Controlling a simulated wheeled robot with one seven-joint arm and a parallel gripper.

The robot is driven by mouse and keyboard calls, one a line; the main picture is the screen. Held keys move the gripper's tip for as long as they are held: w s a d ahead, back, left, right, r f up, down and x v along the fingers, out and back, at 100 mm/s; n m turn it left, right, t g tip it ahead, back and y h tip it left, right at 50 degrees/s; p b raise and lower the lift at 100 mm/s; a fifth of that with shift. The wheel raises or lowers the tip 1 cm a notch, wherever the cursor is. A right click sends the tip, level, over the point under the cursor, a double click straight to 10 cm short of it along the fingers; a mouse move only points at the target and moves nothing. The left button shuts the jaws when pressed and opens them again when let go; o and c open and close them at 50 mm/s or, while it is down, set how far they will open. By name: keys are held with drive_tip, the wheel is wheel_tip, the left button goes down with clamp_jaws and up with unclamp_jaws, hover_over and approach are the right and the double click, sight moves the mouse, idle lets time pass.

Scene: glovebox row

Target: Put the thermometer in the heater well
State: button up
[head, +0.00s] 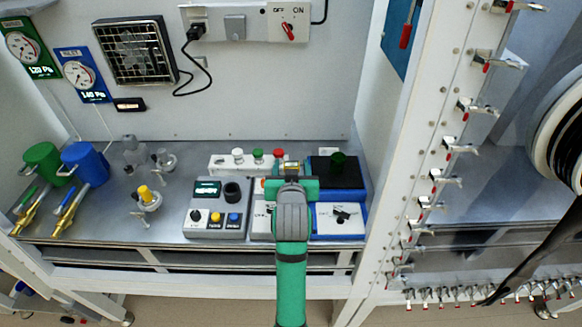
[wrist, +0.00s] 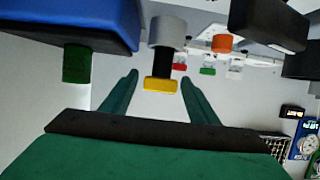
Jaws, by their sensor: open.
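A yellow-capped piece with a black neck, which looks like the thermometer (wrist: 160,84), stands in a grey cylindrical holder (wrist: 167,33) in the wrist view. Its yellow top (head: 291,167) also shows in the head view, just beyond my gripper (head: 290,180). My gripper (wrist: 159,80) is open, its two green fingers on either side of the yellow cap, with gaps visible. The grey control unit (head: 217,222) left of my gripper has a lit display and a black round socket (head: 232,191), which looks like the heater well. Nothing shows standing in it.
A blue unit (head: 325,195) with a dark top and a green knob (head: 338,160) stands close on the right. A white box (head: 222,164) with coloured knobs is behind. Valves (head: 148,201) and blue and green mugs (head: 85,163) stand left. A white frame post (head: 385,190) bounds the right.

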drive_tip(key=v, duration=1.2)
drive_tip(key=shift+f, duration=0.1)
